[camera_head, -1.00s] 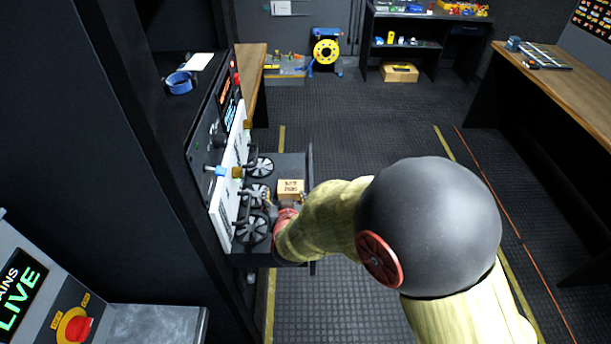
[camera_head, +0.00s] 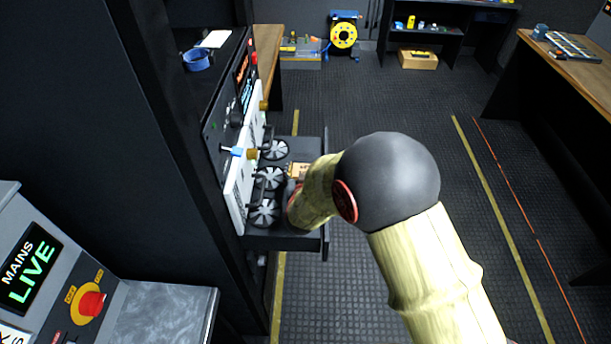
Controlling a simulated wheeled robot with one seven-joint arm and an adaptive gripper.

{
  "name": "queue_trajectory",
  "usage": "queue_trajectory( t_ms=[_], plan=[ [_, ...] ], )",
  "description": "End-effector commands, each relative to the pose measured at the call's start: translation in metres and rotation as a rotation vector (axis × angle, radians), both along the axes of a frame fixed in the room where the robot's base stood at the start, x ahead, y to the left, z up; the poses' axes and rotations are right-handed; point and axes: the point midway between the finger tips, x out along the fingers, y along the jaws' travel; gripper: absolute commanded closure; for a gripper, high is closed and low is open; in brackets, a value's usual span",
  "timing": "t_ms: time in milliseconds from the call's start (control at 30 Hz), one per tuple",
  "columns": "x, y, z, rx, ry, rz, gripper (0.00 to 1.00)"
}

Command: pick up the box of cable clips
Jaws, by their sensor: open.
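A small tan cardboard box with dark print (camera_head: 299,169), which looks like the box of cable clips, sits in the open dark drawer (camera_head: 285,242) of the equipment rack. My forearm and wrist cover part of the box, and its print is too small to read now. My arm reaches in from the lower right and its reddish wrist end is over the drawer, just nearer than the box. My gripper's fingers are hidden behind the wrist, so whether they touch anything does not show.
A white rack panel (camera_head: 243,185) with knobs and black handles borders the drawer on the left. A console with a red button (camera_head: 90,304) stands at the lower left. The floor right of my arm is clear.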

Motion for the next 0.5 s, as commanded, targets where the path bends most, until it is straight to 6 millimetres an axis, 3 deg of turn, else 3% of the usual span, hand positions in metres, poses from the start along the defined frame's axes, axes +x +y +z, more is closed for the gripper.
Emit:
queue_trajectory(
  t_ms=[200,500],
  plan=[
    [0.0002,0.0001,0.0007,0.000,0.000,0.000,0.32],
    [0.0000,0.0002,0.0007,0.000,0.000,0.000,0.49]
  ],
)
